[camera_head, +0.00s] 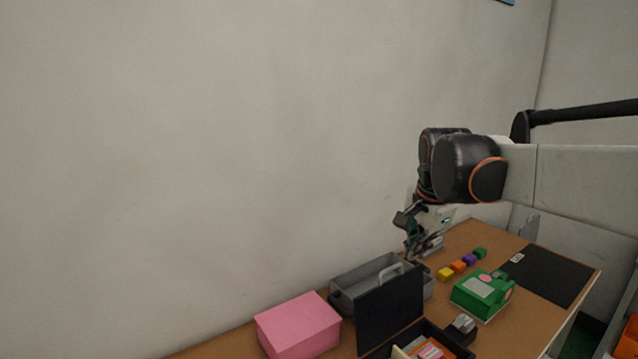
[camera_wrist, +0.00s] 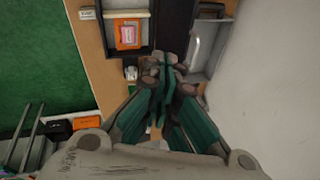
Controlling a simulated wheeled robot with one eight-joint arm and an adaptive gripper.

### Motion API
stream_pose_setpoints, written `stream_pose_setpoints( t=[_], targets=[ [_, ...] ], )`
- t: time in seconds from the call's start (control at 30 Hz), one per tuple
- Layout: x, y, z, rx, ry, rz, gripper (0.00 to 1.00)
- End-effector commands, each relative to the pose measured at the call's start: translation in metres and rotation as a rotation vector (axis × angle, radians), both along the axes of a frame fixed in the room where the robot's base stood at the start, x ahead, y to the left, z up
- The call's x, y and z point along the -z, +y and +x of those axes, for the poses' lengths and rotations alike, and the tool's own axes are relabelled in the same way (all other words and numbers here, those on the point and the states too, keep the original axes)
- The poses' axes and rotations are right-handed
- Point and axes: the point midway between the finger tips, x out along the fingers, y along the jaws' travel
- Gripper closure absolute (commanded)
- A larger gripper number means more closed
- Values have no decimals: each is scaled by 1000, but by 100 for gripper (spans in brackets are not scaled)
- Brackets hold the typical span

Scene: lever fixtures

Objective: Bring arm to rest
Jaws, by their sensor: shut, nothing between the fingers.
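My gripper (camera_head: 411,252) hangs from my arm over the back of the wooden table, near the wall. It points down, close to the right end of a grey tray with a handle (camera_head: 343,291). In the wrist view, my gripper (camera_wrist: 168,68) has its dark and teal fingers together, with nothing seen between them. Below the fingertips, that view shows an open black box (camera_wrist: 108,45) with an orange item, its dark upright lid (camera_wrist: 174,22) and the grey tray (camera_wrist: 221,17). Whether the fingertips touch anything is hard to tell.
A pink box (camera_head: 298,325) stands left of the black lid (camera_head: 392,312). A green device (camera_head: 482,294), several small coloured cubes (camera_head: 457,266) and a black mat (camera_head: 545,275) lie to the right. The wall (camera_head: 200,150) is close behind the table; the space above is free.

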Motion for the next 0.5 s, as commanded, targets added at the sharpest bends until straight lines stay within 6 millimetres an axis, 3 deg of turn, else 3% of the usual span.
stream_pose_setpoints(
  t=[0.03, 0.27, 0.5],
  targets=[
    [7, 1, -20, -60, -16, -20, 100],
    [32, 4, -93, -353, -86, -132, 100],
    [77, 6, -167, -648, -157, -275, 100]
  ],
)
